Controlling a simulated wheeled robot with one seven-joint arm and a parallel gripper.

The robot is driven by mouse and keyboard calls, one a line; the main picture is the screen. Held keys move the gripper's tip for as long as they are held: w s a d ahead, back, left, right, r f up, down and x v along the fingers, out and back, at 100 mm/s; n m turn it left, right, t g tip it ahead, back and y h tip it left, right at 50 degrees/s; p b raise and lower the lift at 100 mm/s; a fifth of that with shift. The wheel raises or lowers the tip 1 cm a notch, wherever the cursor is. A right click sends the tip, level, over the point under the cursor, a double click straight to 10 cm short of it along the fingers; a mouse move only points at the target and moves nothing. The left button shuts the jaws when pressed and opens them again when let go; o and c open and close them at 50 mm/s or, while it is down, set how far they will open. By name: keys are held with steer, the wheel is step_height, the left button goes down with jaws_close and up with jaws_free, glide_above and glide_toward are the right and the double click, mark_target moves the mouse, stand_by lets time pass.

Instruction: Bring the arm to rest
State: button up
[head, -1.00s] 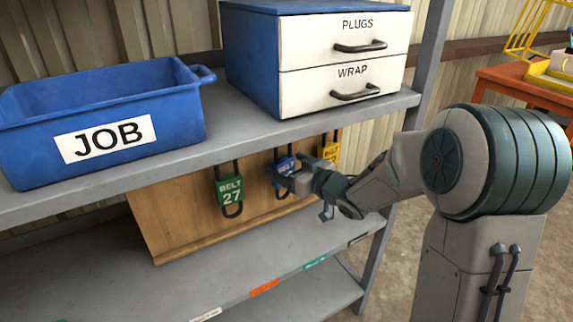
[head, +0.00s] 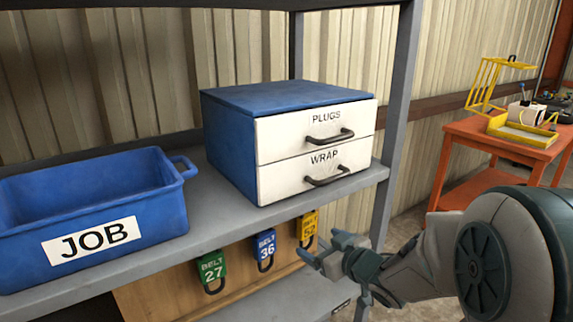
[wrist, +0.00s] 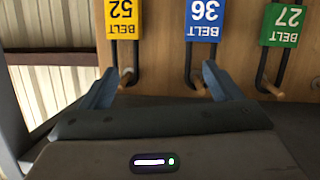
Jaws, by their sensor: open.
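My gripper (head: 324,250) is open and empty, in front of the wooden board under the upper shelf. In the head view it is right of the blue padlock marked BELT 36 (head: 265,250) and below right of the yellow padlock marked 52 (head: 307,228). In the wrist view my gripper (wrist: 160,85) shows its two fingers spread, with the yellow padlock (wrist: 122,18) and blue padlock (wrist: 204,20) beyond them, upside down. The green padlock marked BELT 27 (head: 212,272) hangs at the left. The padlocks hang on pegs of the board, apart from my fingers.
A blue JOB bin (head: 90,215) and a drawer unit (head: 290,145) marked PLUGS and WRAP stand on the grey shelf (head: 230,215). The shelf's upright (head: 398,110) is near my arm. An orange table (head: 500,140) stands at the right.

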steer(key=s+d+r+m+g+h+p, duration=0.4)
steer(key=s+d+r+m+h+p, duration=0.2)
steer(key=s+d+r+h+p, duration=0.35)
steer(key=s+a+r+g+y+p, duration=0.1)
steer(key=s+a+r+g+p, duration=0.1)
steer(key=s, duration=0.4)
steer(key=s+a+r+m+g+y+p, duration=0.1)
steer(key=s+r+g+p, duration=0.2)
steer(key=s+r+p, duration=0.2)
steer(key=s, duration=0.2)
steer(key=shift+s+a+g, duration=0.3)
steer(key=shift+a+g, duration=0.1)
